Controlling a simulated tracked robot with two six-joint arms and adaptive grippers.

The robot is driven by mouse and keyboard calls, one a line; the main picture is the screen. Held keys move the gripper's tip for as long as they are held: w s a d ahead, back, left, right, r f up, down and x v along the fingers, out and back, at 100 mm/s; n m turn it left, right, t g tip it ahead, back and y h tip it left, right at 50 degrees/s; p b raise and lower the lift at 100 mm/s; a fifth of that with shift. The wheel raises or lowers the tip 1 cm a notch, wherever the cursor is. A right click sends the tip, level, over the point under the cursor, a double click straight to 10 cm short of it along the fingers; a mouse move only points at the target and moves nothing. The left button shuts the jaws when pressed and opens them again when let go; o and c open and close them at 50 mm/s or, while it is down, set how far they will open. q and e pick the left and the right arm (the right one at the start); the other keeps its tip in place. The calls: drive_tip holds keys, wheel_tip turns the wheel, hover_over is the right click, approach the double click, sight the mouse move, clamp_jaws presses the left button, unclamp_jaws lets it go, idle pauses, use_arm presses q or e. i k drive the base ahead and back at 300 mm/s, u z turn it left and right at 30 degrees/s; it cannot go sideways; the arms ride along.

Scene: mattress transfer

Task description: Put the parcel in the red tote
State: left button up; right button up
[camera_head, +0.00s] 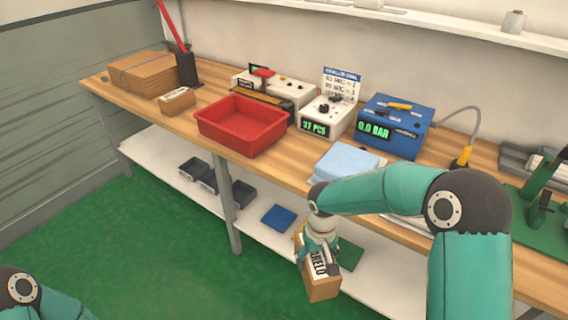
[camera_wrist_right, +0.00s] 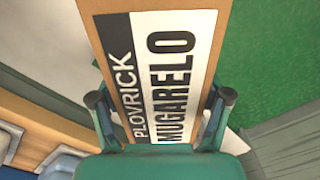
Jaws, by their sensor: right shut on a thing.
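The red tote (camera_head: 242,122) sits empty on the wooden bench, left of the middle. My right gripper (camera_head: 320,258) hangs in front of the bench's front edge, below the bench top, to the right of and lower than the tote. It is shut on the parcel (camera_head: 320,284), a brown box with a white and black label. In the right wrist view the parcel (camera_wrist_right: 160,60) lies between the two fingers (camera_wrist_right: 160,112), and its label reads PLOVRICK MUGARELO. Only part of my left arm shows at the bottom left; its gripper is out of view.
On the wooden bench (camera_head: 281,170) stand brown cardboard (camera_head: 146,74), a small carton (camera_head: 177,100), a white counter unit (camera_head: 327,117), a blue pressure unit (camera_head: 392,126) and a pale blue folded item (camera_head: 346,164). The lower shelf (camera_head: 172,160) holds dark bins (camera_head: 195,169). Green floor is open at left.

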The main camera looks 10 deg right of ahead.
sight(247, 134)
drive_tip(key=k, duration=0.55)
drive_tip(key=u, duration=0.45)
drive_tip(key=i, duration=0.7)
drive_tip(key=u, duration=0.5)
drive_tip(key=i, duration=0.75)
drive_tip(key=z, duration=0.8)
